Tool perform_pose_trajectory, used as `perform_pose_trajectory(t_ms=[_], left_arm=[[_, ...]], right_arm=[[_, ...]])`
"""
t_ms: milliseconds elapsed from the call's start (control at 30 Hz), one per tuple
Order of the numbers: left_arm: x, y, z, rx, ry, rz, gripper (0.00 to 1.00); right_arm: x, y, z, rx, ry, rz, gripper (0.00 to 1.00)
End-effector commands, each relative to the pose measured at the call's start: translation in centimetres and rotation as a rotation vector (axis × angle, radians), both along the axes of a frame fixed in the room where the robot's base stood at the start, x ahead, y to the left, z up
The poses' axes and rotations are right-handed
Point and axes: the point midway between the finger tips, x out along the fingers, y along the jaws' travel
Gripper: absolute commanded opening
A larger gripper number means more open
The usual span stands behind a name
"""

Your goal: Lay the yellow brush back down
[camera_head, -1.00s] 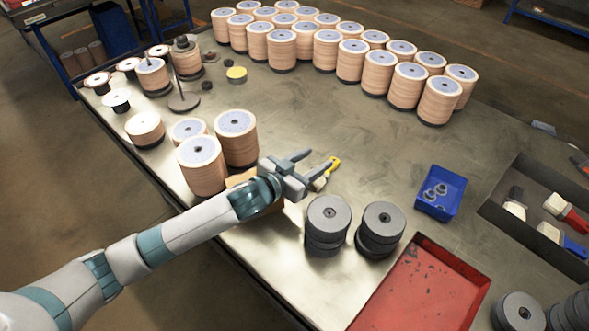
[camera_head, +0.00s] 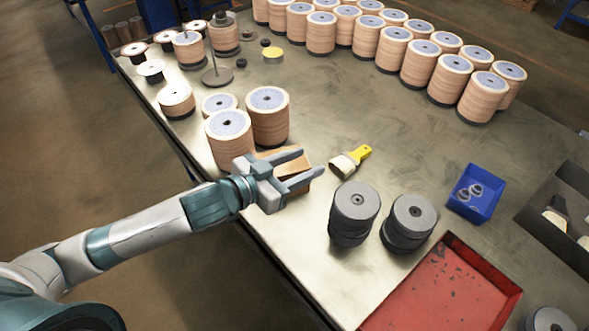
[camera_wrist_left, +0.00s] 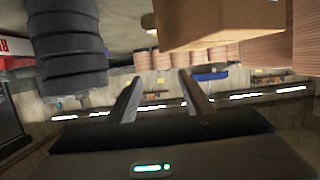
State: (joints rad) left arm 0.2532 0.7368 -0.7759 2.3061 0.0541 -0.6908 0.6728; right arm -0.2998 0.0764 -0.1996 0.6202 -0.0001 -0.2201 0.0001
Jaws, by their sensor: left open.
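The yellow brush (camera_head: 351,160) lies flat on the metal table, its pale bristles toward the lower left and its yellow handle toward the upper right. My left gripper (camera_head: 308,163) is open and empty, to the left of the brush and apart from it. It is in front of a cardboard-coloured block (camera_head: 292,180), which it partly hides. In the left wrist view the two open fingers (camera_wrist_left: 160,95) have nothing between them, and I cannot make out the brush there. My right gripper is not in view.
Stacks of tan discs (camera_head: 268,115) stand behind my left gripper. Two grey disc stacks (camera_head: 356,205) stand just in front of the brush. A blue bin (camera_head: 474,194) and a red tray (camera_head: 445,290) are to the right. The table behind the brush is clear.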

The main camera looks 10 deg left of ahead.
Motion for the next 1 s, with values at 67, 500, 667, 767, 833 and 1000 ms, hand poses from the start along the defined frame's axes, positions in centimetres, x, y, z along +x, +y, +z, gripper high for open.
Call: perform_pose_trajectory(t_ms=[67, 500, 667, 767, 833, 1000], left_arm=[[-0.8, 0.6, 0.0, 0.001, 0.001, 0.000, 0.46], [-1.8, 1.3, 0.6, 0.000, 0.000, 0.000, 0.46], [-1.8, 1.3, 0.6, 0.000, 0.000, 0.000, 0.46], [-1.8, 1.3, 0.6, 0.000, 0.000, 0.000, 0.46], [-1.8, 1.3, 0.6, 0.000, 0.000, 0.000, 0.46], [-1.8, 1.3, 0.6, 0.000, 0.000, 0.000, 0.46]], right_arm=[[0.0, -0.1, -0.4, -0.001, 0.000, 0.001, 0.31], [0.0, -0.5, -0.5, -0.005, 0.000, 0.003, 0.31], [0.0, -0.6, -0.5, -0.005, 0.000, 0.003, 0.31], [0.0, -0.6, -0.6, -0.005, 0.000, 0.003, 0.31], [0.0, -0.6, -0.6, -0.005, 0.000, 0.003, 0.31], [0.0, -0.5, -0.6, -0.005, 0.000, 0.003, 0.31]])
